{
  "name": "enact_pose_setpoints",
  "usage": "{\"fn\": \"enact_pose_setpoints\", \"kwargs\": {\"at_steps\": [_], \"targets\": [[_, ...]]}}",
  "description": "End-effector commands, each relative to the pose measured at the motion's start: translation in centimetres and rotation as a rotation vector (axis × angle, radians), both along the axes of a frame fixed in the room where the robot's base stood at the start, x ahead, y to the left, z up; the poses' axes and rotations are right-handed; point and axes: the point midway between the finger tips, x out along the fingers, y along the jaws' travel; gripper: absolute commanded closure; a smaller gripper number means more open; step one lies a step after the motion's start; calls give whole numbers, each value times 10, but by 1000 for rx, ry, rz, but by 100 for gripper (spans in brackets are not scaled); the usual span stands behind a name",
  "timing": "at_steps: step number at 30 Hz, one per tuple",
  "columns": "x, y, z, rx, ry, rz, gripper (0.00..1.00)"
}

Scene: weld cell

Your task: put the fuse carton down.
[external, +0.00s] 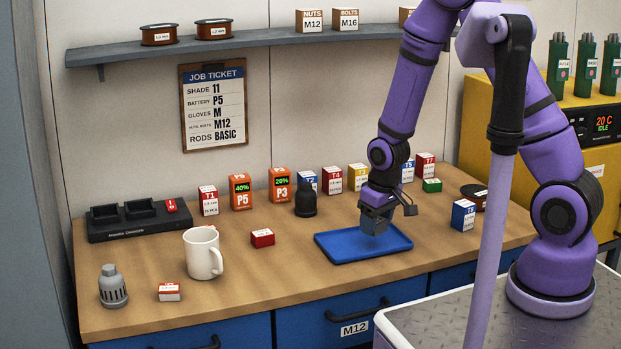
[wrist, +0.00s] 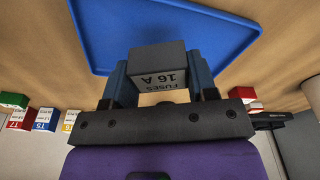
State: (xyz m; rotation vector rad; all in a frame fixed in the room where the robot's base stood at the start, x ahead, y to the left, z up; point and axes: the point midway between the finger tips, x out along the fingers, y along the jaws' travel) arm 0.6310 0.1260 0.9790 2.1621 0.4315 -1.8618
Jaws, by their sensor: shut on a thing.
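The fuse carton (wrist: 158,66) is a small grey box marked "FUSES 16 A" in the wrist view. My gripper (wrist: 157,85) is shut on it, with one finger on each side. In the external view my gripper (external: 376,220) points down over the blue tray (external: 340,252), and the carton is hard to tell apart from the fingers. The tray also shows in the wrist view (wrist: 105,35), and its visible surface is bare. Whether the carton touches the tray cannot be told.
A dark grey bottle-like part (external: 305,199) and several small cartons stand behind the tray. A small red box (external: 262,238) and a white mug (external: 203,253) are to its left. A blue carton (external: 463,214) stands to its right. The bench front is mostly clear.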

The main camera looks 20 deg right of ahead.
Motion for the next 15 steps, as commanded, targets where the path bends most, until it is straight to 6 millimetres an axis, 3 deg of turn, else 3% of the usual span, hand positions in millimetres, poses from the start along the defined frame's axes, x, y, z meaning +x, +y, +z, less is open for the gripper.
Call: {"fn": "enact_pose_setpoints", "kwargs": {"at_steps": [15], "targets": [[0,0,-41,0,0,-1,71]]}}
